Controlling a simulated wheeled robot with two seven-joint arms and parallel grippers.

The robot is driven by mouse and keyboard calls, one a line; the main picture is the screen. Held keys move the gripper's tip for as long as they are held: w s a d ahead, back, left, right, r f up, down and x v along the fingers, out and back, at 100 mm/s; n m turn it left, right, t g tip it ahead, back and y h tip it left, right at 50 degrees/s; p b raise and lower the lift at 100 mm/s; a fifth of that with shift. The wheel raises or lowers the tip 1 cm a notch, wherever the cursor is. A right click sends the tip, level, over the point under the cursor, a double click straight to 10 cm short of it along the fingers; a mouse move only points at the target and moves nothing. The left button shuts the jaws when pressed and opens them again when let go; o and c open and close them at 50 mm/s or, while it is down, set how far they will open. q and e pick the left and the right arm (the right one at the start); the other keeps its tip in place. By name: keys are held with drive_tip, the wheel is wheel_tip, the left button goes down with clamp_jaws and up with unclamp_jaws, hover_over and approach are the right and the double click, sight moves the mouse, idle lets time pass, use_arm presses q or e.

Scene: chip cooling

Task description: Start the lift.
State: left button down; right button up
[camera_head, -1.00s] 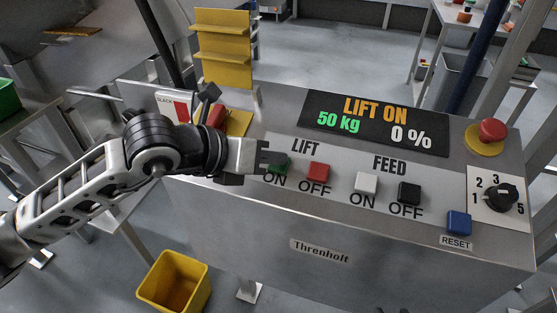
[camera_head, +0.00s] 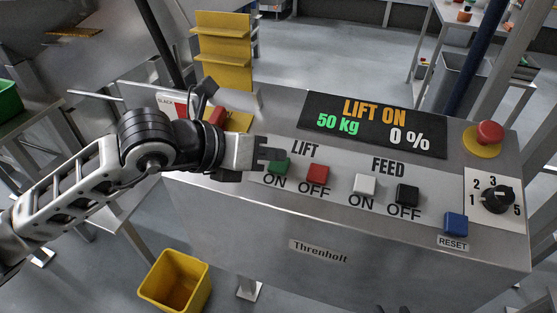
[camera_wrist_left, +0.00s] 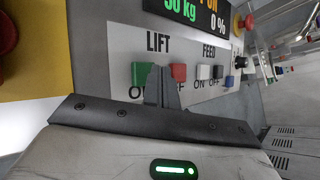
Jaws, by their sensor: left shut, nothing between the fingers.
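The green LIFT ON button (camera_head: 279,167) is on the sloped steel panel, with the red LIFT OFF button (camera_head: 317,174) to its right. The display (camera_head: 432,142) above reads LIFT ON, 50 kg and 0 %. My left gripper (camera_head: 268,154) is shut and empty, just up and left of the green button. In the left wrist view the shut fingers (camera_wrist_left: 163,82) appear between the green button (camera_wrist_left: 140,74) and the red button (camera_wrist_left: 179,72), hiding part of the lettering. My right gripper is not in view.
A white FEED ON button (camera_head: 365,184), black FEED OFF button (camera_head: 407,194), blue RESET button (camera_head: 455,223), rotary knob (camera_head: 497,199) and red emergency stop (camera_head: 490,132) lie to the right. A yellow bin (camera_head: 174,284) stands on the floor below.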

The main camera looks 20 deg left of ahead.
use_arm(q)
drive_tip(key=r+p, duration=0.1)
drive_tip(key=r, duration=0.1)
drive_tip(key=s+r+p, duration=0.1)
drive_tip(key=r, duration=0.1)
drive_tip(key=shift+s+r+p, duration=0.2)
drive_tip(key=shift+r+p, duration=0.15)
drive_tip(key=shift+p, duration=0.05)
idle(0.6)
